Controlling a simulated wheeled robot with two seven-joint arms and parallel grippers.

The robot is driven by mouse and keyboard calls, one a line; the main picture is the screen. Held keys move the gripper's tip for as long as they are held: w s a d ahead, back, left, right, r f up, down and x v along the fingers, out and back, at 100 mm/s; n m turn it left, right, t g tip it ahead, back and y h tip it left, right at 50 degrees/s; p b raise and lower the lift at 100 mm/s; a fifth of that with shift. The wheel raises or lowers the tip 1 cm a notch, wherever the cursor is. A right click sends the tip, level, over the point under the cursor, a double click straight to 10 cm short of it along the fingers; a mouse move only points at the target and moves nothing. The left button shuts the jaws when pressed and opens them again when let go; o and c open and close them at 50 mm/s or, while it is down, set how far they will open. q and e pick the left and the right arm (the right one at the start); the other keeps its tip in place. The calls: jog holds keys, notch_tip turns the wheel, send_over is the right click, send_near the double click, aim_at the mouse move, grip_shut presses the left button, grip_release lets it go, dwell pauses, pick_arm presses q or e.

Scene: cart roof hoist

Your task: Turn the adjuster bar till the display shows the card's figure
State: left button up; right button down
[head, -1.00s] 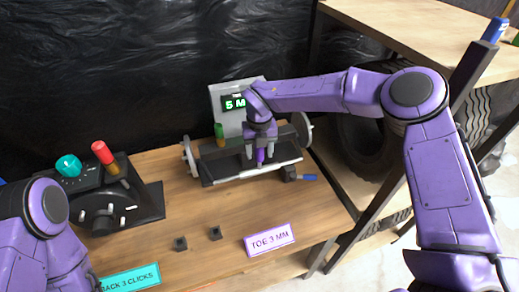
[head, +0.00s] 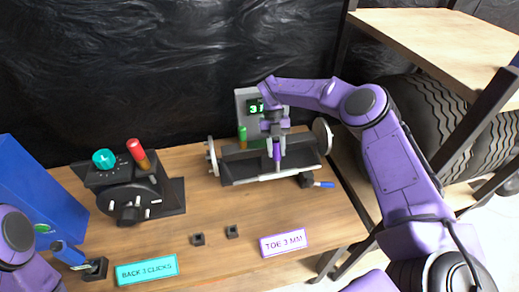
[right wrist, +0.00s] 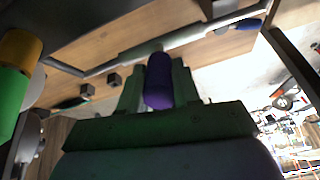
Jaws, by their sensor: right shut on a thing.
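The adjuster bar has a purple grip (head: 277,150) on a pale rod (head: 272,176) along the front of a dark tray-like fixture. My right gripper (head: 276,146) comes down from above and is shut on the purple grip, which also shows between the fingers in the right wrist view (right wrist: 158,82). The green-lit display (head: 256,106) on a grey panel behind reads 3, with the rest partly hidden by my right arm. The purple-edged card (head: 284,243) at the bench front reads TOE 3 MM. My left gripper is not in view.
A green post (head: 242,137) stands beside the fixture. A black device with a teal knob (head: 104,159) and red handle (head: 136,150) is at left. A teal card (head: 147,270) reads BACK 3 CLICKS. Small black blocks (head: 198,239) sit mid-bench, with bare wood around.

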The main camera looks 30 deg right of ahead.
jog(key=c, duration=0.8)
grip_release()
jog(key=b+v, duration=0.2)
jog(key=v, duration=0.2)
jog(key=shift+w+d+r, duration=0.1)
jog(key=shift+w+r, duration=0.15)
jog(key=shift+w, duration=0.05)
jog(key=shift+p+v, duration=0.3)
jog(key=shift+v, duration=2.65)
jog(key=shift+s, duration=0.15)
